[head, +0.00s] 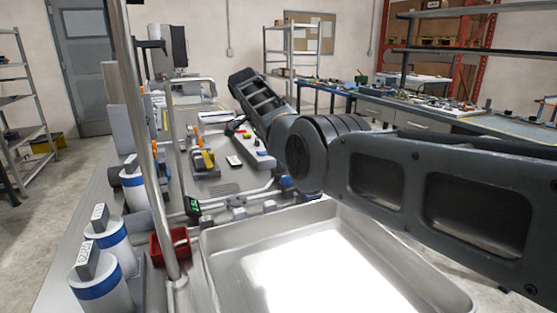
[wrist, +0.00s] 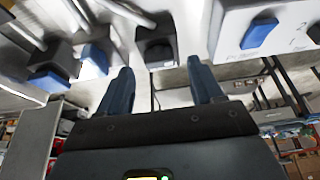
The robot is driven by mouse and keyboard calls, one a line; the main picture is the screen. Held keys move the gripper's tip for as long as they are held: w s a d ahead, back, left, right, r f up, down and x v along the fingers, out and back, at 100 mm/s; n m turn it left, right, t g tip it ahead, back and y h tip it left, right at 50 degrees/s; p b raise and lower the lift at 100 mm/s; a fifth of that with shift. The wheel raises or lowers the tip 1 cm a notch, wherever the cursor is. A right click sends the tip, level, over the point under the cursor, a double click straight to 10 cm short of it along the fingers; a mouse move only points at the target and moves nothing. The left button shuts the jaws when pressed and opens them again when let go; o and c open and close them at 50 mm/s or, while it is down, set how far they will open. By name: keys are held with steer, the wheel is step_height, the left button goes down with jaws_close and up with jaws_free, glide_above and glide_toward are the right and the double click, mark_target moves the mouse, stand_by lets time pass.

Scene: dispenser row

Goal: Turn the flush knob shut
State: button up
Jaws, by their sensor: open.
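My gripper (wrist: 164,78) is open in the wrist view, with its two dark fingers apart and nothing clearly between them. Just beyond the fingertips is a dark fitting (wrist: 158,45). A blue knob (wrist: 260,32) sits on a white numbered box at the upper right, apart from the fingers. Other blue-ended fittings (wrist: 95,58) stand at the upper left. I cannot tell which of these is the flush knob; no flush label is readable. In the head view a small blue part (head: 285,182) shows on the pipework under my arm, which hides things behind it. My gripper cannot be made out there.
A steel tray (head: 215,265) fills the near bench. White blue-banded canisters (head: 100,292) and a red bin (head: 170,246) stand at left. An upright metal post (head: 150,130) rises beside them.

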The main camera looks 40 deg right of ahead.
steer(key=v, duration=0.5)
steer(key=shift+r, duration=0.1)
stand_by(0.3)
